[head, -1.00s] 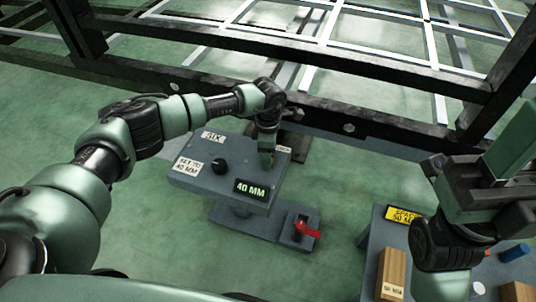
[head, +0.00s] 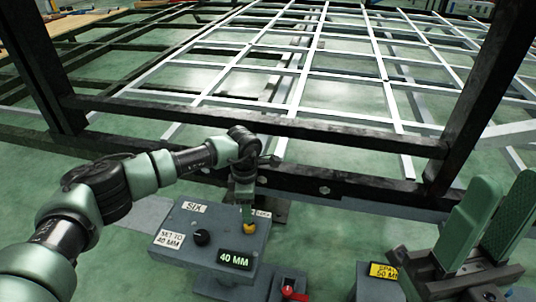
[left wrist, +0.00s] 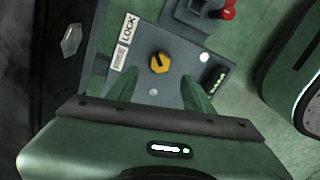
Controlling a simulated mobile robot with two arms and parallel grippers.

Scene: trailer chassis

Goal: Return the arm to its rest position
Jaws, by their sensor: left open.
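My left gripper (head: 244,204) is above the far right part of a grey control box (head: 212,232). Its fingers are apart and empty. A yellow knob (head: 249,228) on the box shows just below the fingertips. In the left wrist view, the yellow knob (left wrist: 160,62) lies ahead of the two green fingers (left wrist: 160,88), beside a LOCK label (left wrist: 126,42), with a visible gap. My left arm reaches in from the left, bent at the elbow. My right gripper (head: 504,180) is at the right edge, its two green fingers upright, apart and empty.
The box has a black knob (head: 201,237) and a 40 MM display (head: 235,259). A red lever (head: 293,293) is at the bottom. A black chassis beam (head: 290,183) runs just behind my left gripper. A yellow-labelled grey stand (head: 372,284) is at lower right.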

